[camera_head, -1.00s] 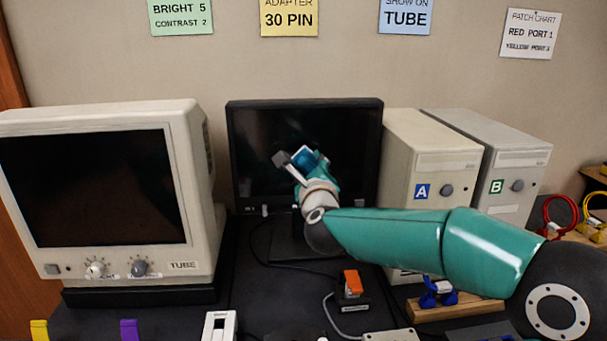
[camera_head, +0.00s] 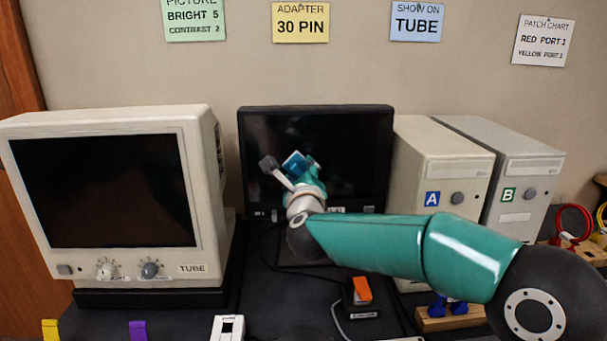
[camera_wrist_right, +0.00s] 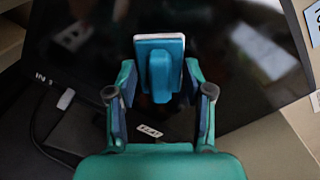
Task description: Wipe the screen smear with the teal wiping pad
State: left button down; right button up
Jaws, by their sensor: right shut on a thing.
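The teal wiping pad (camera_wrist_right: 160,48), with a pale edge and a thicker grip block, is held in my right gripper (camera_wrist_right: 160,92). I cannot tell whether the pad touches the glass. A pale patch (camera_wrist_right: 264,50) shows on the screen right of the pad in the wrist view; it may be the smear or a reflection. My left gripper is not in view.
A beige TUBE monitor (camera_head: 105,190) stands left of the flat screen. Computer cases A (camera_head: 440,170) and B (camera_head: 515,180) stand close on its right. An orange switch (camera_head: 362,290) and cables lie on the dark desk in front, below my right arm.

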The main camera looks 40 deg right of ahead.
jog(key=shift+f, duration=0.1)
jog(key=shift+s+a+f, duration=0.1)
jog(key=shift+s+a, duration=0.05)
jog(key=shift+b+v, duration=1.1)
jog(key=shift+v, duration=1.6)
jog(key=shift+s, duration=0.1)
jog(key=shift+b+v, duration=0.3)
jog(key=shift+v, duration=1.1)
